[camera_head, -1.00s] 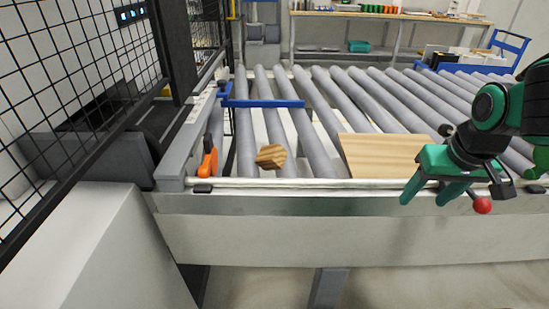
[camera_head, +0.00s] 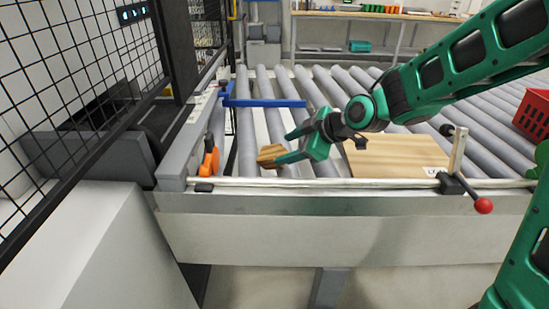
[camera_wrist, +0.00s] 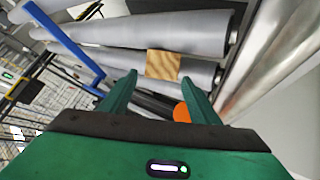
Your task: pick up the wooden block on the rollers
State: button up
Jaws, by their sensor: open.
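The wooden block (camera_head: 268,153) is small, with striped light and dark grain. It rests on the grey rollers near the left end of the conveyor. My gripper (camera_head: 284,146) is open just to its right, and the nearer finger covers part of the block in the head view. In the wrist view the block (camera_wrist: 163,64) lies beyond the fingertips, roughly midway between the two green fingers (camera_wrist: 158,82). Nothing is between the fingers.
A flat wooden board (camera_head: 393,157) lies on the rollers to the right. A blue bar (camera_head: 262,103) crosses the rollers behind the block. An orange clamp (camera_head: 210,160) sits at the left edge, and a red crate (camera_head: 534,115) at the right. A black mesh fence (camera_head: 75,75) stands left.

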aim_at(278, 151)
jog(key=shift+x, duration=3.8)
jog(key=shift+s+a+r, duration=0.1)
jog(key=shift+s, duration=0.05)
jog(key=c, duration=0.9)
